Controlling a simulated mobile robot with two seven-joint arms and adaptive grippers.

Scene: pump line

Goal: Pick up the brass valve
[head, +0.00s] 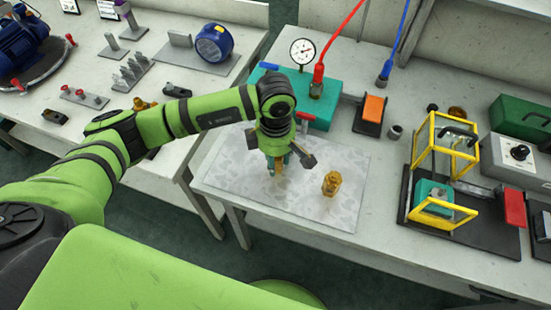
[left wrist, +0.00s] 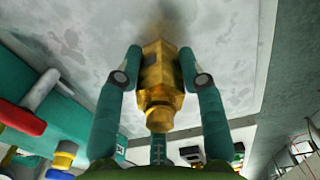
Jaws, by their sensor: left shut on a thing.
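The brass valve (left wrist: 158,75) is between the two green fingers of my left gripper (left wrist: 160,80) in the left wrist view, with a finger touching each side. In the head view, my left gripper (head: 278,168) points down over the left part of the pale patterned mat (head: 240,185), and a bit of brass shows between its fingers. A second brass piece (head: 332,184) stands upright on the mat, to the right of the gripper and apart from it. I cannot tell whether the held valve touches the mat. My right gripper is not in view.
Behind the mat is a teal block (head: 300,98) with a gauge (head: 302,51) and a red hose (head: 319,72). A yellow-framed fixture (head: 447,150) stands to the right. A gap separates this bench from the left table (head: 110,75). The mat's front part is clear.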

